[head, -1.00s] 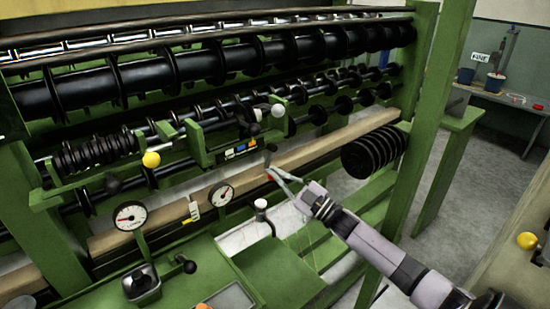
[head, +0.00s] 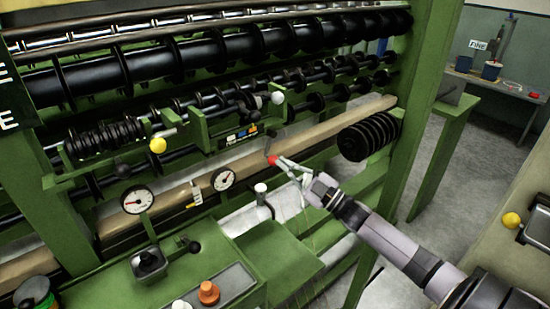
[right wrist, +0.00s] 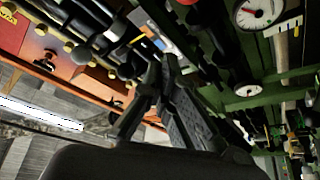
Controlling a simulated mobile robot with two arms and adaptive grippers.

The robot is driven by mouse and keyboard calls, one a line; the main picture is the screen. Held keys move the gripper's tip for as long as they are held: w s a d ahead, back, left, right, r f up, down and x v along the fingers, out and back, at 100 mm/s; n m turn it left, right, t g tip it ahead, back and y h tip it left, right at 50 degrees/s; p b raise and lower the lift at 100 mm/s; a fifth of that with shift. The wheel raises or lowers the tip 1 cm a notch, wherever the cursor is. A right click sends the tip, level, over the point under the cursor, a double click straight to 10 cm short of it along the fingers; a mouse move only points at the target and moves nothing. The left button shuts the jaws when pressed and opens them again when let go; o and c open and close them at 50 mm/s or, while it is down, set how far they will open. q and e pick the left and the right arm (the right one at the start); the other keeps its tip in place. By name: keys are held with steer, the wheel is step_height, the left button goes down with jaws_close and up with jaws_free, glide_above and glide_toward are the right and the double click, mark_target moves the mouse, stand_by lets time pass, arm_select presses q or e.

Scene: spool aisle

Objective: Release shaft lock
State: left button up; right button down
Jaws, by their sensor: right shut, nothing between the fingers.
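My right gripper (head: 285,166) reaches in from the lower right, its fingers shut and empty in front of the wooden beam. A small red part (head: 272,160) shows at its fingertips; I cannot tell whether they touch it. A short dark lever (head: 270,134) sits just above, by the green bracket (head: 215,145) with coloured labels. White (head: 277,98) and yellow (head: 157,145) ball knobs stand on this bracket assembly. Which part is the shaft lock is not clear. In the right wrist view, the dark fingers (right wrist: 160,65) are close together before the machine. My left gripper is out of view.
Two round gauges (head: 137,200) (head: 223,179) and a white-topped knob (head: 261,188) stand left of my right arm. A green post (head: 420,110) and a stack of black discs (head: 369,136) are close on the right.

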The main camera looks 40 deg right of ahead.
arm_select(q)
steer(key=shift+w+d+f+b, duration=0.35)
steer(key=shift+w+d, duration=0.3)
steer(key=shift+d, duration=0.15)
arm_select(e)
steer(key=v, duration=0.5)
steer(key=shift+w+d+f, duration=0.2)
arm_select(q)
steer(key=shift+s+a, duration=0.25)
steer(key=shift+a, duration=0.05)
